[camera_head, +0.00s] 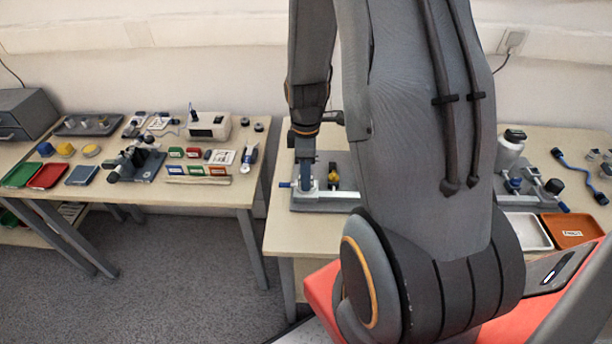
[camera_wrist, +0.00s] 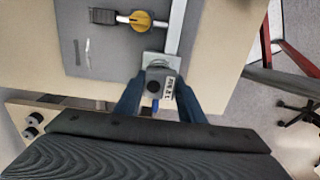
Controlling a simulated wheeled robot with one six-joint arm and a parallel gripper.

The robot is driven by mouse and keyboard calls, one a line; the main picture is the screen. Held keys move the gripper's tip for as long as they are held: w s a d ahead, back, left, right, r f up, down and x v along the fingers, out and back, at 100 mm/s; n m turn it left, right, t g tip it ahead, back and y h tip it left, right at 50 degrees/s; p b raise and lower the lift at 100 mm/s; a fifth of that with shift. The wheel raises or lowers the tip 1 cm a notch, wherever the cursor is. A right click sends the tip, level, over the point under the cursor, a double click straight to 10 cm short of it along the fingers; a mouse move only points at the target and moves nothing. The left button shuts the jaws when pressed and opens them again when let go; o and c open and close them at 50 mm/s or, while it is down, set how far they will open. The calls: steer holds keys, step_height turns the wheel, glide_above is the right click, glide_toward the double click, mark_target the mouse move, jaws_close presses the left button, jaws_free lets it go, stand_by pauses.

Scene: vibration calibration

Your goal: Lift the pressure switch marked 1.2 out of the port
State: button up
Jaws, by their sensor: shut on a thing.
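The pressure switch (camera_wrist: 157,82) is a small dark grey body with a white label and a blue part on its near side. The label's print is too small to read surely. My gripper (camera_wrist: 160,90) has its two blue fingers closed on either side of it. Below and behind it shows a silver square block, the port (camera_wrist: 158,60), on a grey plate. In the head view my gripper (camera_head: 306,176) is low at the port on the grey base plate (camera_head: 345,205); the switch is mostly hidden there. I cannot tell how deep the switch sits.
A yellow valve knob (camera_wrist: 141,21) stands close beside the port. The left table (camera_head: 220,195) holds coloured trays and devices. My arm hides the table's middle.

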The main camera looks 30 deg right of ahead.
step_height(320, 180, up, 10)
steer(key=shift+f+b, duration=0.2)
steer(key=shift+b, duration=0.4)
step_height(320, 180, up, 4)
steer(key=p, duration=0.4)
steer(key=shift+r, duration=0.15)
